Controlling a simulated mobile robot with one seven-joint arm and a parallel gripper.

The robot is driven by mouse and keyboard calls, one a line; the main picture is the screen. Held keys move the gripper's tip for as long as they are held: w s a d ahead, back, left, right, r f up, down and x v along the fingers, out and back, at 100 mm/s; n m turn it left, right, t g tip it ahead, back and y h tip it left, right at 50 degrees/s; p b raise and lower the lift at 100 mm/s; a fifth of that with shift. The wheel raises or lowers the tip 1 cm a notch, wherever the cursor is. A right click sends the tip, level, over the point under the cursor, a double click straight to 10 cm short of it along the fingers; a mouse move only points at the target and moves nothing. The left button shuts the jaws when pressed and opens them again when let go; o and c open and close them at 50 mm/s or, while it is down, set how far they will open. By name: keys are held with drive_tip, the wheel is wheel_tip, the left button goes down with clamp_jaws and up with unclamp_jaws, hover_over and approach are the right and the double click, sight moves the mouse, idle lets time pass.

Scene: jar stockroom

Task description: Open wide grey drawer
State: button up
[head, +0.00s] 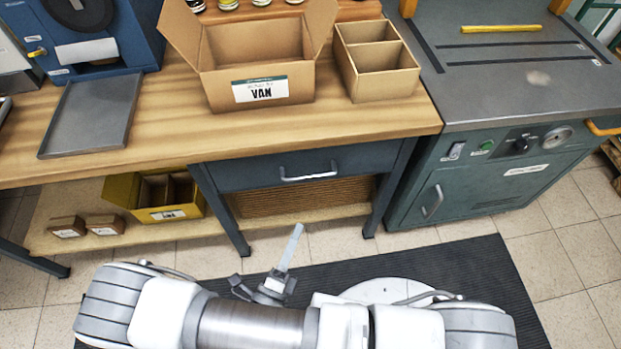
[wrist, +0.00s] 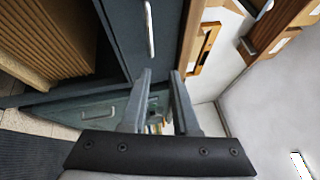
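The wide grey drawer (head: 250,174) sits under the wooden worktop in the head view, with its front flush in the dark frame, so it looks shut. Its pale bar handle (head: 308,175) runs along the front. In the wrist view, which is turned sideways, the drawer front (wrist: 175,35) and handle (wrist: 150,30) lie beyond the fingertips. My gripper (wrist: 162,75) has its two fingers apart with nothing between them. In the head view my gripper is low in front of the bench, below the drawer and apart from the handle; its fingertips are hard to make out.
A green-grey machine cabinet (head: 490,180) with its own handle stands right of the drawer. An open carton (head: 255,85) and a divided box (head: 378,60) stand on the worktop (head: 330,120). A yellow bin (head: 150,212) is on the lower shelf. A dark mat covers floor in front.

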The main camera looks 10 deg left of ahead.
sight(310, 177)
drive_tip(key=w+n, duration=0.1)
drive_tip(key=w, duration=0.4)
drive_tip(key=w+n+y+b, duration=0.1)
drive_tip(key=w, duration=0.4)
drive_tip(key=w+n+y, duration=0.1)
drive_tip(key=w, duration=0.5)
drive_tip(key=shift+d+r+t+b, duration=0.1)
drive_tip(key=shift+r+t+b, duration=0.2)
drive_tip(key=shift+b, duration=0.05)
clamp_jaws()
idle(0.9)
